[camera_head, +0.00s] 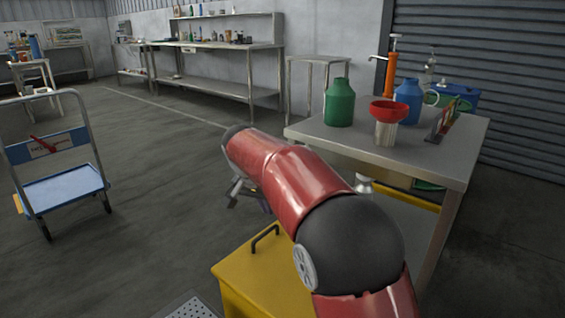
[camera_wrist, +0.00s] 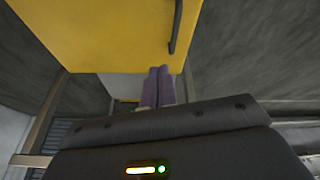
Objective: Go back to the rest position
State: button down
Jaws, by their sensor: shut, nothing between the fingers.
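My gripper shows in the wrist view (camera_wrist: 159,72) with its two purple fingers side by side, shut and empty. They point toward a yellow cabinet (camera_wrist: 95,30) with a dark handle, and I cannot tell the distance. In the head view my red arm reaches forward from the lower right, and part of the gripper (camera_head: 264,203) shows below the forearm, just beyond the yellow cabinet (camera_head: 262,277). The rest of the gripper is hidden behind my arm.
A metal table (camera_head: 437,150) stands close on the right, bearing a green bottle (camera_head: 339,103), a red funnel (camera_head: 388,110) and a blue jug (camera_head: 408,98). A blue trolley (camera_head: 62,190) stands at the left. The floor between is clear. A long bench (camera_head: 215,88) stands at the back.

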jog(key=s+d+r+n+y, duration=0.1)
jog(key=s+d+r, duration=0.2)
jog(key=s+d, duration=0.5)
jog(key=s+d+r+n+y, duration=0.1)
jog(key=s+d+r, duration=0.2)
jog(key=s+d, duration=0.5)
jog(key=s+d+f+n+t, duration=0.1)
jog(key=s+d+f, duration=0.2)
jog(key=s, duration=0.5)
jog(key=s+d+f+n+t, duration=0.1)
jog(key=s+d+f, duration=0.2)
jog(key=s+d, duration=0.2)
jog(key=s, duration=0.3)
jog(key=shift+f, duration=0.15)
jog(key=shift+s, duration=0.1)
